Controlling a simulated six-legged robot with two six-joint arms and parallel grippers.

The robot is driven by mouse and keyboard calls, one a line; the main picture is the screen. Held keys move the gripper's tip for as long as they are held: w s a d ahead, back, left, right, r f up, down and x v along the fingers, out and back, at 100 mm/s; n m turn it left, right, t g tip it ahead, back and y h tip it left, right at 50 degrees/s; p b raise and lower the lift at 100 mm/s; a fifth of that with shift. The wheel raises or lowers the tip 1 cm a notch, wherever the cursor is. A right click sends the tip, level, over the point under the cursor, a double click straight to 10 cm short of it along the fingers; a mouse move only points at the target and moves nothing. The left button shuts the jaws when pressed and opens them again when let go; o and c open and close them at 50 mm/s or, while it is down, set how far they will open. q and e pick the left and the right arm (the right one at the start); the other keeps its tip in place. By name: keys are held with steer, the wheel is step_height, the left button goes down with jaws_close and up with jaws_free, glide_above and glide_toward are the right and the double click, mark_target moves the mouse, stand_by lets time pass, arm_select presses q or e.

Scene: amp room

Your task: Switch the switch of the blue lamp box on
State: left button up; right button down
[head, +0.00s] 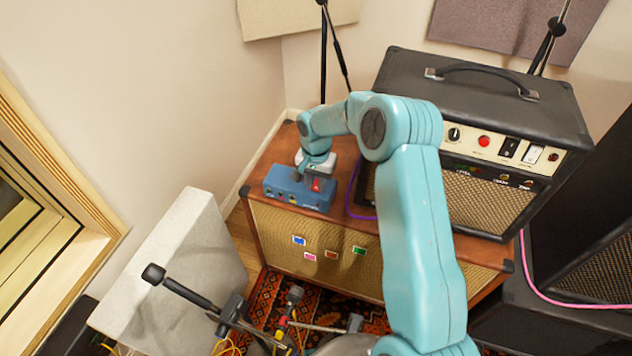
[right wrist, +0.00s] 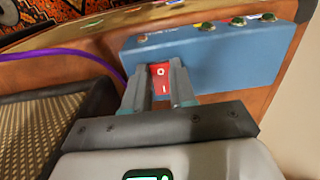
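The blue lamp box (head: 285,188) sits on top of a brown speaker cabinet, near its left end. It fills the upper part of the right wrist view (right wrist: 240,55). Its red rocker switch (right wrist: 160,78), marked O and I, shows between my right fingertips; red also shows by the gripper in the head view (head: 316,185). My right gripper (right wrist: 158,85) is at the box's switch face, its fingers apart, one on each side of the switch. Whether they touch it I cannot tell. Which way the rocker is tipped is unclear. My left gripper is not in view.
A black amplifier head (head: 480,95) stands right of the box on the brown cabinet (head: 275,245). A purple cable (right wrist: 70,55) runs beside the box. A grey panel (head: 175,270) and a microphone (head: 155,274) stand at lower left. Walls close off the back and left.

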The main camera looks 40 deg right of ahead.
steer(key=shift+d+r+y+p, duration=0.15)
steer(key=shift+r+y+p, duration=0.15)
steer(key=shift+p, duration=0.35)
steer(key=shift+w+d+f+g+y+p, duration=0.1)
steer(key=shift+g+y+p, duration=0.25)
steer(key=shift+g+y, duration=0.05)
steer(key=shift+w+d+g+y, duration=0.15)
steer(key=shift+g+y, duration=0.15)
steer(key=shift+y, duration=0.3)
steer(key=c, duration=0.9)
jaws_free()
steer(key=shift+f, duration=0.1)
steer(key=shift+d+r, duration=0.15)
steer(key=shift+r, duration=0.4)
steer(key=p+v, duration=0.1)
steer(key=v, duration=1.4)
steer(key=shift+r+p, duration=0.15)
steer(key=shift+p, duration=0.15)
